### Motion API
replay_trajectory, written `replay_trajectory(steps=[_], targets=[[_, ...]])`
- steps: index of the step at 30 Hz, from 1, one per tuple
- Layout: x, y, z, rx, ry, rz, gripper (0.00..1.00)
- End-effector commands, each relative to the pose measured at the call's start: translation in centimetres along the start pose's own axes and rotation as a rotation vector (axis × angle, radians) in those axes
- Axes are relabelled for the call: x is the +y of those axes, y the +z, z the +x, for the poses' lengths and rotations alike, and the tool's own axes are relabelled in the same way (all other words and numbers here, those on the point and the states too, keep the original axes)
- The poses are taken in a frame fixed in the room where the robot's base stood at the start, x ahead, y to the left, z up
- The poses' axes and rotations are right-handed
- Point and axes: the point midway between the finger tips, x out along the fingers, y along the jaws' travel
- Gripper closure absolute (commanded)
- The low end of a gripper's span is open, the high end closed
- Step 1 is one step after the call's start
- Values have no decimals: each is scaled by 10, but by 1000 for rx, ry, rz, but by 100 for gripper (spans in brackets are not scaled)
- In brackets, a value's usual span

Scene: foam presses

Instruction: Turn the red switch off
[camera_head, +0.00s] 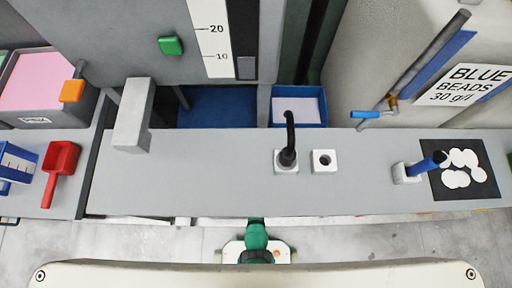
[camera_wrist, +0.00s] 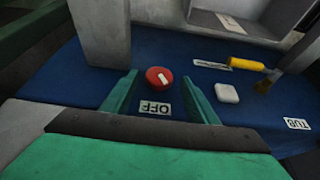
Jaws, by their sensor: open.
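The red switch (camera_wrist: 159,76) is a round red knob with a short white bar on its face, seen in the wrist view on a dark blue surface (camera_wrist: 60,80). The bar lies slightly slanted. An OFF label (camera_wrist: 155,108), upside down in the picture, sits just below the knob. My gripper (camera_wrist: 158,88) is open, its two green fingers on either side of the knob in the picture with gaps to both. I cannot tell how far the fingertips are from the surface. I do not make out the red switch in the head view.
In the wrist view, a grey post (camera_wrist: 100,30) rises behind the left finger; a white block (camera_wrist: 227,93), a yellow handle (camera_wrist: 246,64) and a TUB label (camera_wrist: 298,124) lie right. The head view shows a grey bench (camera_head: 220,180) with a black lever (camera_head: 289,140) and red scoop (camera_head: 60,160).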

Motion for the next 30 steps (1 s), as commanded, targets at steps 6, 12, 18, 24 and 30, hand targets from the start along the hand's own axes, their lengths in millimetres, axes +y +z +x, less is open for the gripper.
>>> replay_trajectory(steps=[6,12,18,24,30], targets=[[2,0,15,-1,1,3,46],[2,0,19,1,2,4,46],[2,0,19,1,1,3,46],[2,0,19,1,1,2,82],[2,0,19,-1,-4,6,85]])
